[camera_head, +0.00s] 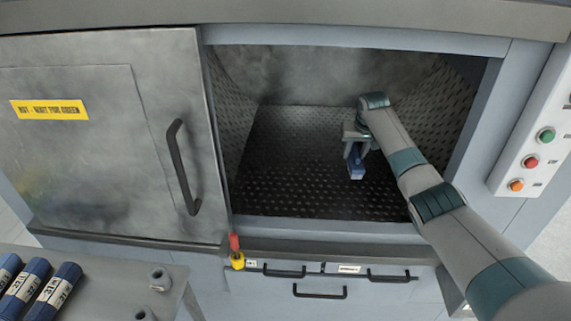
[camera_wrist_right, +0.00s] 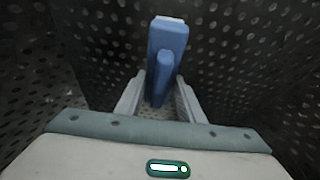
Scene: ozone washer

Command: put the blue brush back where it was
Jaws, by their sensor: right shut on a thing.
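The blue brush (camera_head: 357,166) is inside the open chamber of the washer, in the grasp of my right gripper (camera_head: 355,152). In the right wrist view the blue brush (camera_wrist_right: 166,55) stands out between the two fingers of the right gripper (camera_wrist_right: 160,95), which is shut on it. The brush is above or near the perforated chamber floor (camera_head: 300,180); I cannot tell whether it touches. My left gripper is not in view.
A sliding door (camera_head: 110,140) with a black handle covers the left side of the washer. Buttons (camera_head: 532,160) are at the right. A red and yellow tool (camera_head: 236,252) sits below the opening. Dark blue labelled cylinders (camera_head: 50,290) lie on a grey table (camera_head: 110,270) at the lower left.

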